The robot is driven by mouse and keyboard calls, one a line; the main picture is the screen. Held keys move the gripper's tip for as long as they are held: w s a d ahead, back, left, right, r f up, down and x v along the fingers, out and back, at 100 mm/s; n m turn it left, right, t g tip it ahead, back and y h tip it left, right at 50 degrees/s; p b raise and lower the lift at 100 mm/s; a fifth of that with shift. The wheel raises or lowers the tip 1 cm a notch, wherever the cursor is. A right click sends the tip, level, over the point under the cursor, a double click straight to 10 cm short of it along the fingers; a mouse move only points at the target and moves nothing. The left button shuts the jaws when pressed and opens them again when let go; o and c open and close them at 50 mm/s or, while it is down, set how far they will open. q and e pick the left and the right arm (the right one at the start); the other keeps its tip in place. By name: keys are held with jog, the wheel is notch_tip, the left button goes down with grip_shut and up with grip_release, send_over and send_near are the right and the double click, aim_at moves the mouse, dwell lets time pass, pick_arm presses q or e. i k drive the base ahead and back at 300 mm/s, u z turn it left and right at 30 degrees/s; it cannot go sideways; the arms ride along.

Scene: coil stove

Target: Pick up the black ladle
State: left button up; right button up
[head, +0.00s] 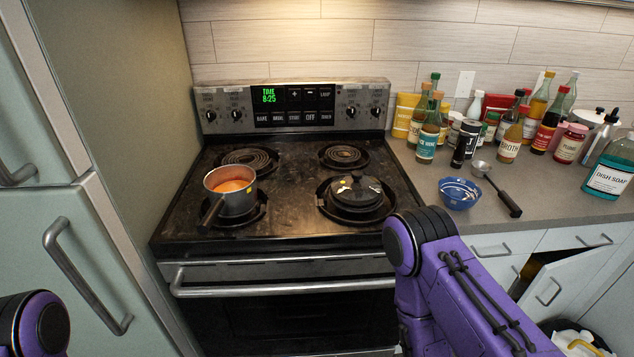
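A ladle with a metal bowl and black handle (502,194) lies on the grey counter to the right of the stove. Its bowl points back toward the bottles and its handle points toward the counter's front edge. Only purple links of my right arm show, in front of the stove's right side. A small part of my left arm shows at the bottom left corner. Neither gripper is in view, so I cannot see their fingers.
A blue patterned bowl (459,194) sits just left of the ladle. Several bottles (510,137) crowd behind it, and dish soap (609,170) stands right. An orange-filled pot (238,200) and a dark lidded pan (356,193) sit on the stove. A cabinet door (565,290) below stands ajar.

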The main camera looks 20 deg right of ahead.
aim_at(481, 169)
jog(key=z, duration=3.45)
jog(key=i, duration=2.3)
jog(key=u, duration=4)
